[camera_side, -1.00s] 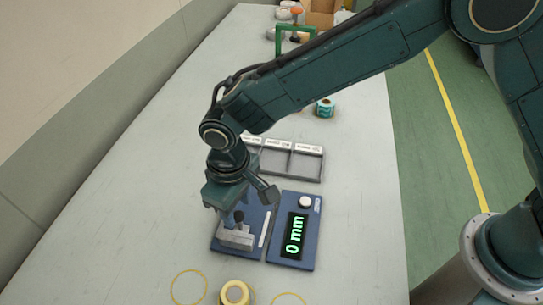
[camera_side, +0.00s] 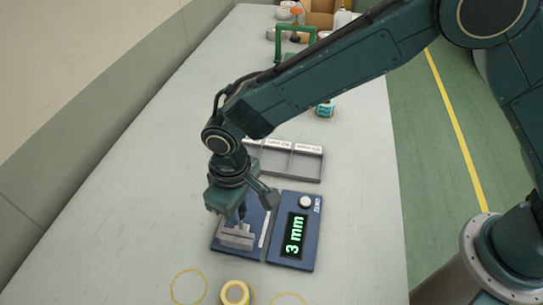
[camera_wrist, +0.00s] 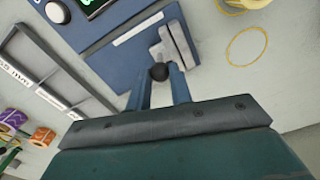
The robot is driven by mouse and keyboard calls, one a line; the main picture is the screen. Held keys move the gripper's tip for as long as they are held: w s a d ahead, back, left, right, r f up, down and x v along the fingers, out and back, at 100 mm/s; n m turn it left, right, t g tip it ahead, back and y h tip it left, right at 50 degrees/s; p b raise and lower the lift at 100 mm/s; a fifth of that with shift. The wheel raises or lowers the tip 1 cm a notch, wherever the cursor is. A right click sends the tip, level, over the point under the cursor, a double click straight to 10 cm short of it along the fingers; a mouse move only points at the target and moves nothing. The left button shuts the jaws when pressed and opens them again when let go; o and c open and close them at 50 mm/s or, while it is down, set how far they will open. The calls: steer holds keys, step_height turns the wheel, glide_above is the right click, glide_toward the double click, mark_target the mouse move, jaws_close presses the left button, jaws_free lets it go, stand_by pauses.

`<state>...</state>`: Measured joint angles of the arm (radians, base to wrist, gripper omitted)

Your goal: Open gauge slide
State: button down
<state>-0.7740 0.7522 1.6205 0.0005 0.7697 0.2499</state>
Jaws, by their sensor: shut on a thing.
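The gauge is a blue base with a grey slide (camera_side: 236,236) on its left half and a black display (camera_side: 294,234) reading "3 mm" in green on its right half. In the wrist view the grey slide (camera_wrist: 178,42) shows as grey blocks with a dark round knob (camera_wrist: 159,72) beside them. My gripper (camera_wrist: 160,82) is shut on this knob, with a blue finger on either side. In the side view my gripper (camera_side: 239,216) points down over the slide, and its fingers partly hide the knob.
A grey compartment tray (camera_side: 290,161) with labels stands behind the gauge. A yellow roll (camera_side: 235,293) lies in front, between yellow rings marked on the table. A teal roll (camera_side: 325,109) and a green frame (camera_side: 294,43) stand farther back. The table left of the gauge is clear.

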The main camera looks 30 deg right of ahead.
steer(key=w+d, duration=0.6)
steer(key=shift+w+d, duration=0.1)
steer(key=shift+w, duration=0.05)
steer(key=c, duration=1.3)
jaws_free()
steer(key=shift+o, duration=0.2)
steer(key=shift+r, duration=0.2)
step_height(320, 180, up, 14)
steer(key=shift+f, duration=0.25)
